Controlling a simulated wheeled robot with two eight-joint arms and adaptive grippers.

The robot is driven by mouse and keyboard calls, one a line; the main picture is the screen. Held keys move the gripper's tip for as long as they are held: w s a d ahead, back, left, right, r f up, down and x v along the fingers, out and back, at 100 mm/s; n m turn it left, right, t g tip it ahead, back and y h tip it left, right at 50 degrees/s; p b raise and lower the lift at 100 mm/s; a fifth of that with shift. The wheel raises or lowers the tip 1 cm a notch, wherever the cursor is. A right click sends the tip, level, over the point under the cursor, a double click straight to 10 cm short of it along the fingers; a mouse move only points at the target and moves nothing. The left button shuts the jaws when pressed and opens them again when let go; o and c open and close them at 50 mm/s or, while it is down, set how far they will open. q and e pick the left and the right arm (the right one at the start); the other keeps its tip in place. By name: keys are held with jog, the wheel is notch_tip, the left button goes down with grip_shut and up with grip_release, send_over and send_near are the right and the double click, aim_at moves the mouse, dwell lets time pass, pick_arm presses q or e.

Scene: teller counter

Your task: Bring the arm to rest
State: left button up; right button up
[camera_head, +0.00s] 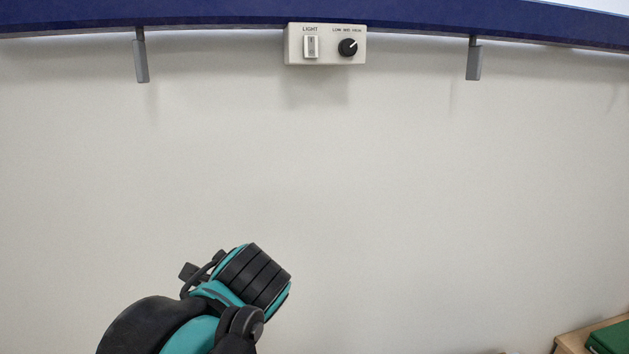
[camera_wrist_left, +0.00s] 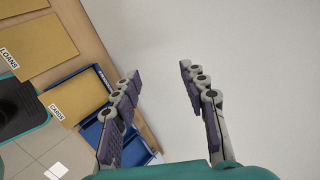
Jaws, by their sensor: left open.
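My left arm (camera_head: 200,318) comes in at the bottom left of the head view, in front of a pale wall panel, with nothing touching it there. Its fingers cannot be made out in that view. In the left wrist view my left gripper (camera_wrist_left: 160,72) is open and empty, its two dark-padded fingers spread apart. Pale blank surface shows between and to the right of them. My right gripper is not in view.
A blue counter edge (camera_head: 220,16) carries a switch box (camera_head: 326,56) with a light switch and knob. Grey brackets (camera_head: 141,60) hang beside it. A green item (camera_head: 610,338) lies bottom right. The wrist view shows tan folders (camera_wrist_left: 40,45) and a blue tray (camera_wrist_left: 92,130) left of the fingers.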

pick_arm(q)
jog(key=s+a+f+n+h+b, duration=0.1)
jog(key=s+f+n+b, duration=0.3)
jog(key=f, duration=1.1)
jog(key=s+a+f+n+g+h+b, duration=0.1)
jog(key=s+a+f+n+b, duration=0.2)
jog(key=f+n+b, duration=0.4)
jog(key=s+a+f+n+b, duration=0.2)
jog(key=s+f+n+b, duration=0.3)
jog(key=f, duration=2)
jog(key=n+b, duration=0.1)
jog(key=b, duration=0.2)
jog(key=shift+f+g+h+b, duration=0.15)
jog(key=shift+g+h+b, duration=0.2)
jog(key=shift+g+h, duration=0.05)
